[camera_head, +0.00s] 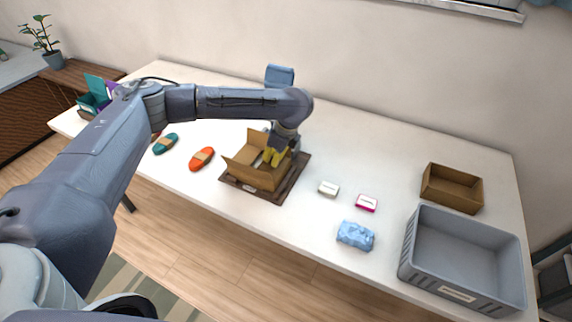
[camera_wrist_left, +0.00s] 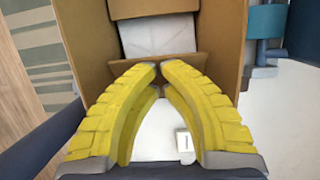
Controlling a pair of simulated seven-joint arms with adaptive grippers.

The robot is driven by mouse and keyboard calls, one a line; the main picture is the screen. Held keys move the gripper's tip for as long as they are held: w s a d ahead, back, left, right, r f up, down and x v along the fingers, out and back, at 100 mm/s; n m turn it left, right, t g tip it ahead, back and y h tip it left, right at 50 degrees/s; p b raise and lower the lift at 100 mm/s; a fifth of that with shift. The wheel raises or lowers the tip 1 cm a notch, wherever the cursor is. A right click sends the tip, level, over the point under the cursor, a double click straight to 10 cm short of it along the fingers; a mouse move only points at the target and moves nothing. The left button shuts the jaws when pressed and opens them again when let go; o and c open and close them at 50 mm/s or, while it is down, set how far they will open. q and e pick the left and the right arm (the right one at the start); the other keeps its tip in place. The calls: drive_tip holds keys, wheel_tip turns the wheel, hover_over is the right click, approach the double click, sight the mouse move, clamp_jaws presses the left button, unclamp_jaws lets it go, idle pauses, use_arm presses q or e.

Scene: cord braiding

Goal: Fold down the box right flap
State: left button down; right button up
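The open cardboard box (camera_head: 248,177) sits on a dark brown board (camera_head: 283,187) in the middle of the table. A flap (camera_head: 240,171) stands out at its left and another (camera_head: 257,138) stands up at its back. My left gripper (camera_head: 271,157) has yellow fingers and points down at the box's right side, hiding much of that edge and the right flap. In the left wrist view, the fingertips (camera_wrist_left: 160,68) nearly meet, with nothing seen held. The cardboard (camera_wrist_left: 90,45) surrounds a white item (camera_wrist_left: 157,36) inside. My right gripper is out of view.
A white packet (camera_head: 328,188), a pink-edged packet (camera_head: 367,203) and a blue lumpy item (camera_head: 355,235) lie to the right. A grey crate (camera_head: 464,258) and a small brown box (camera_head: 452,188) stand farther right. Orange (camera_head: 202,158) and teal (camera_head: 166,143) items lie left.

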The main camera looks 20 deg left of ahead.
use_arm(q)
drive_tip(key=shift+f, duration=0.1)
drive_tip(key=shift+x, duration=0.8)
drive_tip(key=shift+a+f, duration=0.1)
drive_tip(key=shift+f, duration=0.1)
idle(0.5)
drive_tip(key=shift+r, duration=4)
